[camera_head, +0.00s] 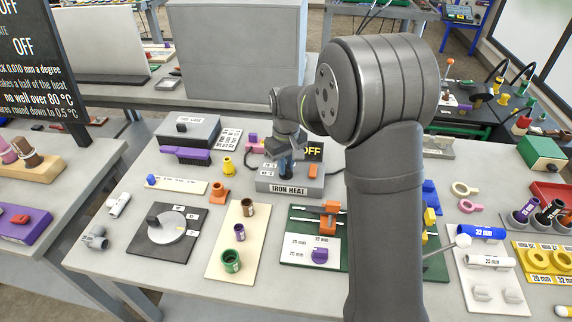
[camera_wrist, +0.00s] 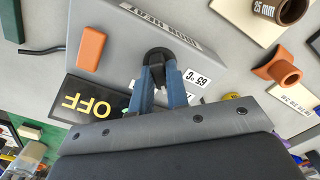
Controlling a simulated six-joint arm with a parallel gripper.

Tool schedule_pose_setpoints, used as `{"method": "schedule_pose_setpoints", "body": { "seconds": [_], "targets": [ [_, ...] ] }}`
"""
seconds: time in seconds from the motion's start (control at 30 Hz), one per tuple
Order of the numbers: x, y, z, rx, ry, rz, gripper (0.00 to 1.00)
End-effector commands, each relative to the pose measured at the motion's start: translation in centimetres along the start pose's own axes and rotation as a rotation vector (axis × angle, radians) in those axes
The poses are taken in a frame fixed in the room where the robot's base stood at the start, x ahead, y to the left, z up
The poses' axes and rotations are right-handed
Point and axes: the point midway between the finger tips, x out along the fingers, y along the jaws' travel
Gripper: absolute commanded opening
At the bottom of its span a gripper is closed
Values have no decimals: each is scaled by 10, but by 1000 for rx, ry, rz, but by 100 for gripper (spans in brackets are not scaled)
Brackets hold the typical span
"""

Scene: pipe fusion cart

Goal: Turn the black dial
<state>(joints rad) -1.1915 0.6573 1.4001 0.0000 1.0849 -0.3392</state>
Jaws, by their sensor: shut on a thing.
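The grey IRON HEAT box (camera_head: 290,188) stands at the back middle of the bench. It also fills the upper middle of the wrist view (camera_wrist: 95,20). The black dial (camera_wrist: 158,54) is on its top face, between the blue fingers of my gripper (camera_wrist: 159,72). The fingers are shut on the dial. In the head view my gripper (camera_head: 287,166) points down over the box and hides the dial. A display (camera_wrist: 84,104) reads OFF, and it also shows in the head view (camera_head: 313,150). A white label with digits lies beside the dial. The dial's pointer is hard to make out.
An orange block (camera_wrist: 90,48) sits on the box near the dial. Orange (camera_head: 219,193) and yellow (camera_head: 229,167) fittings stand left of the box. A green board (camera_head: 300,262) and a beige board (camera_head: 222,262) lie in front. A grey dial plate (camera_head: 165,235) is front left.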

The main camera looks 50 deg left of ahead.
Motion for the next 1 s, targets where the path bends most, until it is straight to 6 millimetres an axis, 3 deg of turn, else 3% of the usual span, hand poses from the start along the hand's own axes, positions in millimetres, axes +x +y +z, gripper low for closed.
{"method": "schedule_pose_setpoints", "body": {
  "seconds": [0.57,0.6,0.7,1.0],
  "targets": [
    [-1,0,-1,-41,2,1,0],
    [-1,0,-1,-41,2,1,16],
    [-1,0,0,-40,2,1,36],
    [-2,0,0,-40,1,1,36]
  ]
}}
